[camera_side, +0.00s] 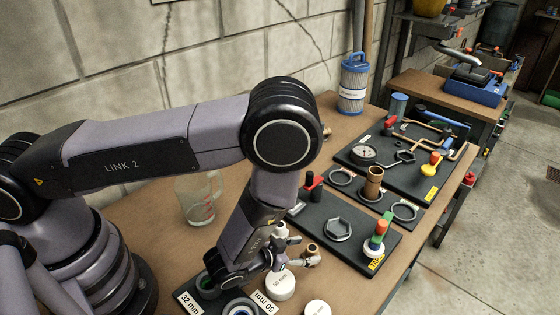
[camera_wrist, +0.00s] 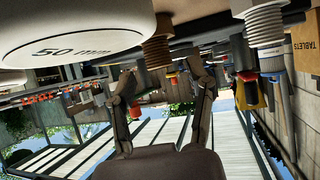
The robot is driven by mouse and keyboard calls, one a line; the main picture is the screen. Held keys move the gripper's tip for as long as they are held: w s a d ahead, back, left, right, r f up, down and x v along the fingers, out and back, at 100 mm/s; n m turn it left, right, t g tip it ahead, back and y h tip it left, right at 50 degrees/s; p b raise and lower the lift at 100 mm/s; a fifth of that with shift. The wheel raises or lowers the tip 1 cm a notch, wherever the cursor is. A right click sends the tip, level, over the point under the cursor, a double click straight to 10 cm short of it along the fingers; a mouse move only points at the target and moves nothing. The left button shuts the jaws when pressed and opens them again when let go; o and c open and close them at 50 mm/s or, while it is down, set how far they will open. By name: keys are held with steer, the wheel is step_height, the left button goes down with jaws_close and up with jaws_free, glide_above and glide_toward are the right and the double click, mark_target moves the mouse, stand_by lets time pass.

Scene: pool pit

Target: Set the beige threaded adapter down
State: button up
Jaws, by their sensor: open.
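A tan-beige threaded adapter (camera_side: 373,183) stands upright on the black board in the side view, right of and beyond my gripper. A tan threaded piece also shows in the wrist view (camera_wrist: 157,50), where the scene is upside down; it lies past the fingertips, beside a white 50 mm cap (camera_wrist: 70,35). My gripper (camera_wrist: 163,88) is open, with a clear gap between its two fingers. In the side view my gripper (camera_side: 300,257) is low over the bench front, partly hidden by my wrist. A small brassy piece (camera_side: 312,250) shows close by it; I cannot tell whether they touch.
White caps (camera_side: 280,287) stand at the bench front. A clear jug (camera_side: 198,198) stands left of my forearm. The black boards hold rings, a gauge (camera_side: 363,154) and a coloured stack (camera_side: 377,236). A blue filter cartridge (camera_side: 353,83) stands at the back. Bare wood shows around the jug.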

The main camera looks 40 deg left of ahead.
steer(key=v, duration=0.4)
steer(key=shift+s+r, duration=0.1)
steer(key=shift+r, duration=0.2)
steer(key=w+a+r+n+g, duration=0.1)
steer(key=w+r+n, duration=0.15)
steer(key=r, duration=0.45)
steer(key=w+a+r+n+g, duration=0.1)
steer(key=w+r+g, duration=0.15)
steer(key=r, duration=0.45)
steer(key=s+a+r, duration=0.2)
steer(key=a+r, duration=0.5)
steer(key=r, duration=0.4)
steer(key=s+a+r+g, duration=0.1)
steer(key=s+a+r, duration=0.2)
steer(key=s, duration=0.3)
steer(key=s+a+r+m+g+y, duration=0.1)
steer(key=s+a+r, duration=0.2)
steer(key=s+a, duration=0.2)
steer(key=s+a+r+g+y, duration=0.1)
steer(key=s+a+r, duration=0.3)
steer(key=s, duration=0.4)
steer(key=shift+a, duration=0.15)
steer(key=shift+r, duration=0.1)
